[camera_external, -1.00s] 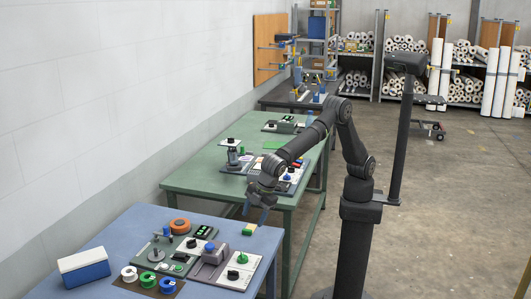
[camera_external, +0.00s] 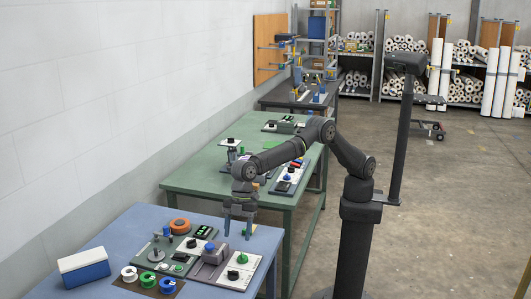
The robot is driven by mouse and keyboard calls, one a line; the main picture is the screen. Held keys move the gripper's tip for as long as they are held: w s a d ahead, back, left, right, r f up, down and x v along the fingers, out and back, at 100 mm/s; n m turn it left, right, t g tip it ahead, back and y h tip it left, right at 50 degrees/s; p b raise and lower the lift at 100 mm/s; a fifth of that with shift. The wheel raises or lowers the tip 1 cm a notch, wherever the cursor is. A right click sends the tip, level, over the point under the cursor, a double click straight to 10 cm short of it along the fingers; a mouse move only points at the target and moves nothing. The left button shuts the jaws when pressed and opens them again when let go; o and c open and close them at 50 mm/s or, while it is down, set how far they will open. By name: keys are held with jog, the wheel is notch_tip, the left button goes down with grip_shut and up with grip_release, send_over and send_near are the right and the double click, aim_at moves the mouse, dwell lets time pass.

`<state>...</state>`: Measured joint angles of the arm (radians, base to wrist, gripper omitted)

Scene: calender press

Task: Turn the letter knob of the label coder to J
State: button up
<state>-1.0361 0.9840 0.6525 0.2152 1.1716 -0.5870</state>
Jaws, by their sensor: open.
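My gripper (camera_external: 238,232) points down, open and empty, over the far right part of the blue table (camera_external: 122,228). Its fingertips hang near a grey device (camera_external: 212,256) with a blue top and a white panel (camera_external: 234,276) with a green knob (camera_external: 242,258). To their left is a dark panel with a black knob on a white dial (camera_external: 192,243) and a small green-lit display (camera_external: 202,231). The letters are too small to read, so I cannot tell which unit is the label coder or where its pointer stands. I see no contact with any knob.
A blue-and-white box (camera_external: 84,268), an orange ring (camera_external: 180,226) and several coloured spools (camera_external: 148,279) share the blue table. A green table (camera_external: 190,184) with more devices stands behind it.

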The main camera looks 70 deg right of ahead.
aim_at(233, 274)
jog(key=x, duration=1.3)
jog(key=shift+a+f, duration=0.15)
jog(key=shift+f, duration=0.1)
jog(key=c, duration=1)
